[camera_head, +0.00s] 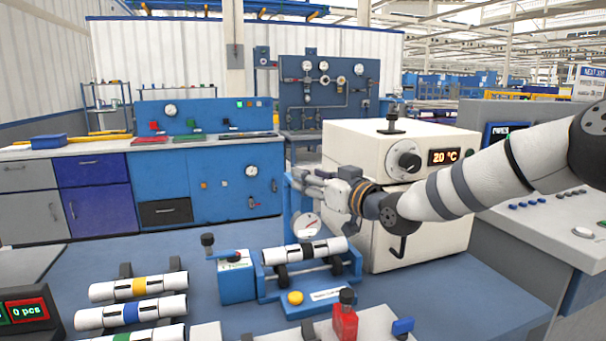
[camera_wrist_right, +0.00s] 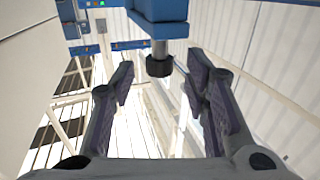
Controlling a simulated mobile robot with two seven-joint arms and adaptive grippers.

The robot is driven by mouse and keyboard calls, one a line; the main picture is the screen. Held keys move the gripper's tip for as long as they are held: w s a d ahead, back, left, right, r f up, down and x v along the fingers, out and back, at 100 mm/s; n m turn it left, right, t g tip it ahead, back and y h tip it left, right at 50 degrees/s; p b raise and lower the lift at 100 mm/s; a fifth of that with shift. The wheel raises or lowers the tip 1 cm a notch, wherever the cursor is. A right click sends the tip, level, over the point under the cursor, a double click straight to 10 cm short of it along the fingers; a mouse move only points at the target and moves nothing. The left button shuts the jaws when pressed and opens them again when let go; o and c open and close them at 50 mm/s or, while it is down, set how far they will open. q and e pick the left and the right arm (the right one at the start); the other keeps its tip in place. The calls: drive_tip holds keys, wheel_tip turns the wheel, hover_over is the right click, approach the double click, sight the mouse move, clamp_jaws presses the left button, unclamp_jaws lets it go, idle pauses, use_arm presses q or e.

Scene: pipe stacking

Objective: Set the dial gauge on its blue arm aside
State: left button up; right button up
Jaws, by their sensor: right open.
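The dial gauge (camera_head: 306,225) has a round white face and sits on an upright blue arm (camera_head: 288,205) behind the blue fixture (camera_head: 268,282). In the right wrist view a blue block (camera_wrist_right: 158,10) with a grey stem and dark tip (camera_wrist_right: 160,66) shows ahead, between and beyond the fingers. My right gripper (camera_head: 312,179) reaches in from the right at the upper part of the blue arm and partly hides it. In the right wrist view its fingers (camera_wrist_right: 165,85) are apart with nothing held between them. My left gripper is not in view.
A white pipe with dark bands (camera_head: 305,251) lies in the fixture, beside a yellow button (camera_head: 295,297). Several banded pipes (camera_head: 138,287) lie at the left. A cream oven-like box (camera_head: 430,225) stands close behind my right arm.

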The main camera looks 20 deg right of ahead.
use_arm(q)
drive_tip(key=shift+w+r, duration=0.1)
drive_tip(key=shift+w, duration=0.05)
use_arm(e)
drive_tip(key=shift+x, duration=1.65)
